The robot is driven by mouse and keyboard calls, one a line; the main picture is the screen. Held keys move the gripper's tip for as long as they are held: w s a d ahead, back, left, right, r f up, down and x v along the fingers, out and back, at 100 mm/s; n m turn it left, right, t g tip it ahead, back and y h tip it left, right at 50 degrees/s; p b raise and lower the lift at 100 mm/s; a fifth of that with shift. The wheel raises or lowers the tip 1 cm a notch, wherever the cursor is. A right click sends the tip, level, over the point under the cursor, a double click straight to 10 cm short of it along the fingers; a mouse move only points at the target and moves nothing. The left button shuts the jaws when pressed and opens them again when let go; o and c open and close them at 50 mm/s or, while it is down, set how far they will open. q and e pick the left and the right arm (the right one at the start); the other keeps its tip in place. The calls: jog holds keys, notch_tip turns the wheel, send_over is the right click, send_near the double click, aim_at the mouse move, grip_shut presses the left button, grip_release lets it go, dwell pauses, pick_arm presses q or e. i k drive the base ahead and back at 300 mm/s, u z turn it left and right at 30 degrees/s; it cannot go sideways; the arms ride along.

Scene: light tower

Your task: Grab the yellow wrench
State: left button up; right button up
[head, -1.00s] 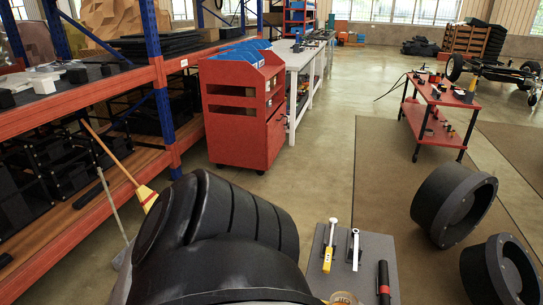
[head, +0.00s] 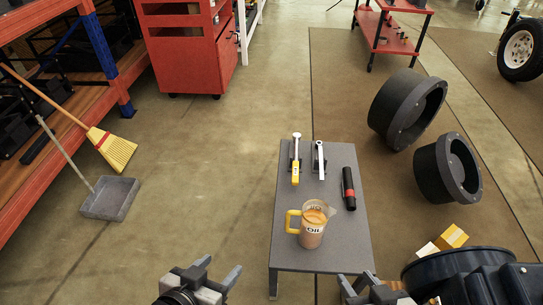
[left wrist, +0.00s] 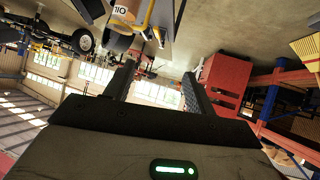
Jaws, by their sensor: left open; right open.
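The yellow wrench (head: 295,173), with a pale upper end, lies on the small grey table (head: 290,245) in the head view, near its far left corner. My left gripper (head: 217,272) is open and empty, in front of the table and to its left, well apart from the wrench. It also shows open in the left wrist view (left wrist: 160,85). My right gripper (head: 360,284) is open at the table's near right corner, partly cut off by the frame's bottom edge.
On the table, an oil jug (head: 312,228) stands nearest, with a white-handled tool (head: 320,158) and a black-and-red cylinder (head: 349,188) beyond. A broom (head: 112,150) and dustpan (head: 110,198) are left; floor between is clear.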

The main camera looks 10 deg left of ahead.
aim_at(296, 137)
jog(key=u, duration=1.75)
jog(key=i, duration=2.5)
jog(key=z, duration=2.3)
jog(key=i, duration=2.05)
jog(key=z, duration=2.45)
